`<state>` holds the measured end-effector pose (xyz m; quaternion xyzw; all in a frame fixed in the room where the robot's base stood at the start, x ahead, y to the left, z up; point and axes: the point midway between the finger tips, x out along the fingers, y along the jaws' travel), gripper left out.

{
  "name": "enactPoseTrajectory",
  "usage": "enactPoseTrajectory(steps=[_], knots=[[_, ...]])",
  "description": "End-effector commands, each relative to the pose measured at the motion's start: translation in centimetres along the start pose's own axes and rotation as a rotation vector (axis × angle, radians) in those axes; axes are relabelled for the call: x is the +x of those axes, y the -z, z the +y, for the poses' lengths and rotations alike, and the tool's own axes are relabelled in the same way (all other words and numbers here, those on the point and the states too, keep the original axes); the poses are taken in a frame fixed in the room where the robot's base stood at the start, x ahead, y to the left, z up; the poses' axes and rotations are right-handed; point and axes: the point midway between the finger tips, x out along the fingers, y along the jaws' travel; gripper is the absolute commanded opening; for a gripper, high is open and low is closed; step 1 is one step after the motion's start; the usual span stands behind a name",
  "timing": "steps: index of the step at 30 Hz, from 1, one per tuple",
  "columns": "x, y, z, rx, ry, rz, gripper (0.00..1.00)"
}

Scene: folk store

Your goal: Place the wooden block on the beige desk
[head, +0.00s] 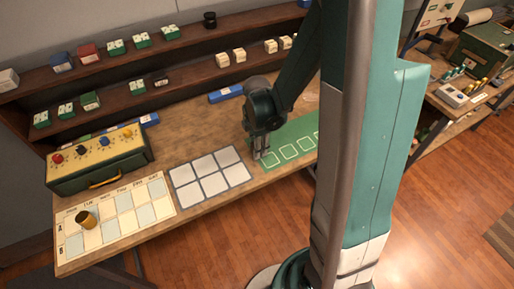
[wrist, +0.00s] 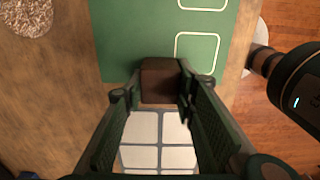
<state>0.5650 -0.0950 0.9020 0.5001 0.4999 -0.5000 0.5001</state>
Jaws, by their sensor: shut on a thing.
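My gripper (head: 262,155) is at the left end of the green mat in the head view. In the wrist view my gripper (wrist: 160,95) has its two fingers shut on a brown wooden block (wrist: 160,80), which shows between the fingertips. The block overlaps the green mat's edge in that view; whether it touches the surface below I cannot tell. In the head view I cannot make out the block by the fingers. The beige-brown desk (head: 205,135) runs under the mat and boards, with bare surface behind them.
The green mat (head: 290,137) has white outlined squares. A green box with knobs (head: 105,180) and a blue item (head: 226,93) stand on the desk. Shelves line the back.

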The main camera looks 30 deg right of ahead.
Motion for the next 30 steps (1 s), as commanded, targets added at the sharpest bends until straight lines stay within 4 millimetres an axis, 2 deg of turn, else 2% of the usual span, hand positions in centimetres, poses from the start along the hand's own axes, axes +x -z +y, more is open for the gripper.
enactPoseTrajectory(steps=[9,10,13,30], knots=[[0.40,0.00,-0.02,0.000,0.000,0.000,0.15],[0.35,0.00,-0.02,0.000,0.000,0.000,0.31],[0.29,0.00,-0.01,0.000,0.000,0.000,0.43],[-0.25,0.00,-0.02,0.000,0.000,0.000,0.43]])
